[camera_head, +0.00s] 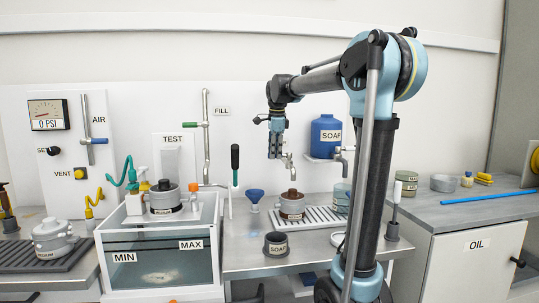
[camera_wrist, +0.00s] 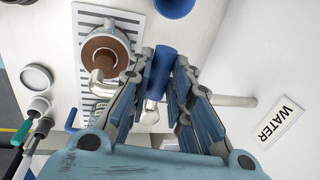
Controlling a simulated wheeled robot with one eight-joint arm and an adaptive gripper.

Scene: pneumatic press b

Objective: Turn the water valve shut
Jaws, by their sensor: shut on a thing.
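The water valve has a blue handle (camera_wrist: 160,66) that shows between my fingers in the wrist view. Its metal pipe (camera_wrist: 235,101) runs to the wall beside a sign (camera_wrist: 283,121) reading WATER. My gripper (camera_wrist: 160,85) is shut on the blue handle, with one finger on each side. In the head view my gripper (camera_head: 277,150) points down at the wall above the metal tap (camera_head: 288,164), and it hides the handle and the sign there. How far the valve is turned cannot be told.
A brown-topped pot (camera_head: 291,204) stands on the drain rack (camera_head: 322,216) below the tap. A blue soap bottle (camera_head: 326,135) sits on a shelf to the right. A water tank (camera_head: 158,250) stands left, with a green-handled fill pipe (camera_head: 206,140) behind it.

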